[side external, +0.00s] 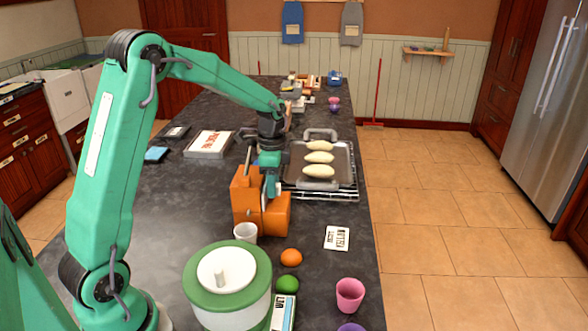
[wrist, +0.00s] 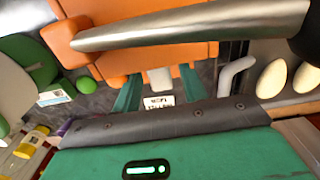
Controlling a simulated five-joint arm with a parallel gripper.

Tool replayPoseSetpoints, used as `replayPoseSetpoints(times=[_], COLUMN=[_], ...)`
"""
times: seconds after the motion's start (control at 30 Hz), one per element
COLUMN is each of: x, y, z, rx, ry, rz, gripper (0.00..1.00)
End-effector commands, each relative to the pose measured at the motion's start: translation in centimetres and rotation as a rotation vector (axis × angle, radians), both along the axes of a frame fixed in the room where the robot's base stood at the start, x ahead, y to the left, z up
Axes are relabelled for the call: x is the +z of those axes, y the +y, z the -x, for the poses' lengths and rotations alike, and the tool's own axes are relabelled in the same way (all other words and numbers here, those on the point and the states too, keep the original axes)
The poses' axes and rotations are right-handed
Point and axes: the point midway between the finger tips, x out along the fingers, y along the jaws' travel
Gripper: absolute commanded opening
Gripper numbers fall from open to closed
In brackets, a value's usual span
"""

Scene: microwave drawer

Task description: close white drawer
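I cannot pick out a white drawer with certainty in either view. My gripper (side external: 270,188) is low over the dark counter, beside an orange block-like body (side external: 247,205). I cannot tell whether that body touches it. In the wrist view a metal bar (wrist: 190,27) crosses in front of the orange body (wrist: 125,62). Two teal pieces show below it, apart, with a white cup (wrist: 160,78) seen between them. The white cup (side external: 245,232) stands in front of the orange body.
A metal tray (side external: 346,150) with pale loaves is right of my gripper. A green-lidded white canister (side external: 228,310), an orange fruit (side external: 291,257), a lime (side external: 287,284) and a pink cup (side external: 349,294) are on the near counter.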

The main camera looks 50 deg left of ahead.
Motion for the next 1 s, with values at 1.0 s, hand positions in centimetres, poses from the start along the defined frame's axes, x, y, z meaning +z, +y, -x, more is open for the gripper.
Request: replayPoseSetpoints(times=[1.0], x=[6.7], y=[-0.1], z=[-0.2], rx=[-0.002], ry=[-0.004], rz=[-0.001], gripper=[0.45])
